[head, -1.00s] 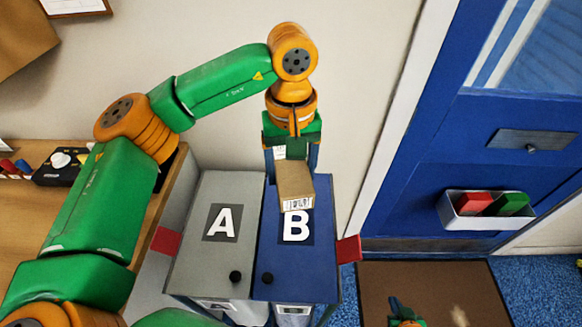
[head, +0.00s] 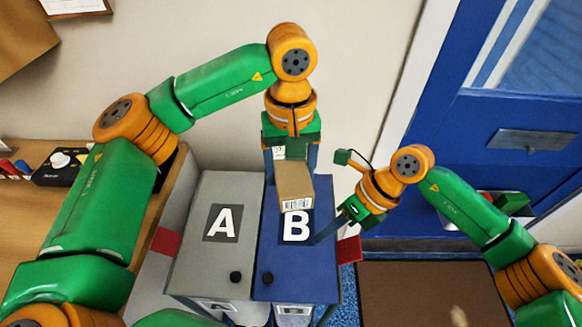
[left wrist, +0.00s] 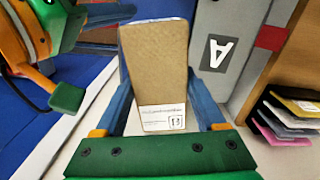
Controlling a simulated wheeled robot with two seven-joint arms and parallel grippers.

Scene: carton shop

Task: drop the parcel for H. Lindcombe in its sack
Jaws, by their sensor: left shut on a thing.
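My left gripper (head: 292,168) is shut on a brown carton parcel (head: 294,182), held above the blue lid marked B (head: 275,230). A barcode label shows on its near end. In the left wrist view the parcel (left wrist: 155,65) sits between the fingers, with a white label whose small print I cannot read; a boxed mark looks like B. The grey lid marked A (head: 200,255) is beside the blue lid; both look shut. My right gripper (head: 325,232) reaches down at the right side of lid B; its finger opening is unclear.
Each lid has a black knob, one on A (head: 236,277) and one on B (head: 267,279). Red tabs stick out on both sides, left (head: 165,241) and right (head: 348,250). A wooden desk (head: 80,190) stands left, a blue door (head: 450,130) right.

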